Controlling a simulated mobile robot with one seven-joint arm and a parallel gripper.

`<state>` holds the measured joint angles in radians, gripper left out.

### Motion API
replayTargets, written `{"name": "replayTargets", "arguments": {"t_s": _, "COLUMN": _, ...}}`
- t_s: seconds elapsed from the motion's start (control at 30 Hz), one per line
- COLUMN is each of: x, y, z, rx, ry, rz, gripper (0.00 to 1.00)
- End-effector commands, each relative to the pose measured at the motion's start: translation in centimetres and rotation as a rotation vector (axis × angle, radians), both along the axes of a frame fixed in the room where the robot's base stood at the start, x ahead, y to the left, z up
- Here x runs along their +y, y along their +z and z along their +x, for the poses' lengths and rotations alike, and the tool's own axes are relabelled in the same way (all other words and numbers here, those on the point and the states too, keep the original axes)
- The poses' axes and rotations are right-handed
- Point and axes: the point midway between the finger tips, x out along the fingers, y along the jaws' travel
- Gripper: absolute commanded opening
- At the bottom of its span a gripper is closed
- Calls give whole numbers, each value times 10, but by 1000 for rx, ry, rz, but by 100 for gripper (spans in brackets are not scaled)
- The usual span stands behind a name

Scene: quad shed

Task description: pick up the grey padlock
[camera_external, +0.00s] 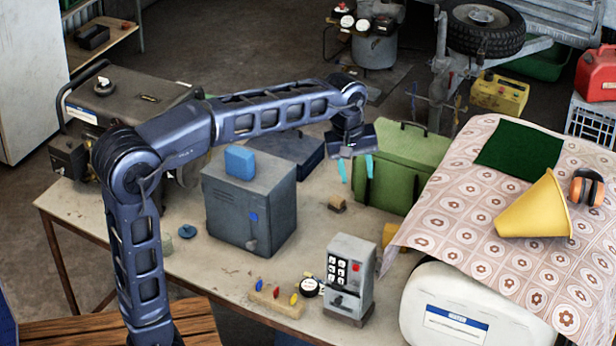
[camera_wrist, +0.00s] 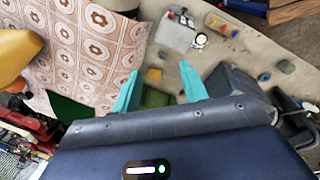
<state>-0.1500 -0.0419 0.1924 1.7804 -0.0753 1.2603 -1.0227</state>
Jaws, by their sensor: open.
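I cannot make out a grey padlock with certainty in either view. A small grey fitting (camera_external: 252,245) shows low on the front of the grey metal cabinet (camera_external: 222,213), too small to tell what it is. My gripper (camera_external: 356,168) is open with teal fingers apart, in the air by the green metal case (camera_external: 400,160), right of the cabinet. In the wrist view my gripper (camera_wrist: 160,74) has nothing held between its fingers; part of the green case (camera_wrist: 155,98) shows beyond them. The cabinet (camera_wrist: 240,88) is partly hidden by my right-hand finger and gripper body.
A blue sponge (camera_external: 240,160) lies on the cabinet. A yellow cone (camera_external: 535,210) lies on the patterned cloth. Bare table (camera_external: 215,265) shows left of the cabinet.

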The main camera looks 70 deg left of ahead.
Motion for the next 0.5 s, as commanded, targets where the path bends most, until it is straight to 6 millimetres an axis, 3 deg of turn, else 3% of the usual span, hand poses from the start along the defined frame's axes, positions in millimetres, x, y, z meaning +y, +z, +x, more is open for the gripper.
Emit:
{"name": "replayTargets", "arguments": {"t_s": 0.3, "x": 71, "y": -25, "z": 74, "rx": 78, "ry": 372, "rz": -38, "gripper": 44}}
{"name": "replayTargets", "arguments": {"t_s": 0.5, "x": 109, "y": -43, "z": 106, "rx": 116, "ry": 565, "rz": -45, "gripper": 44}}
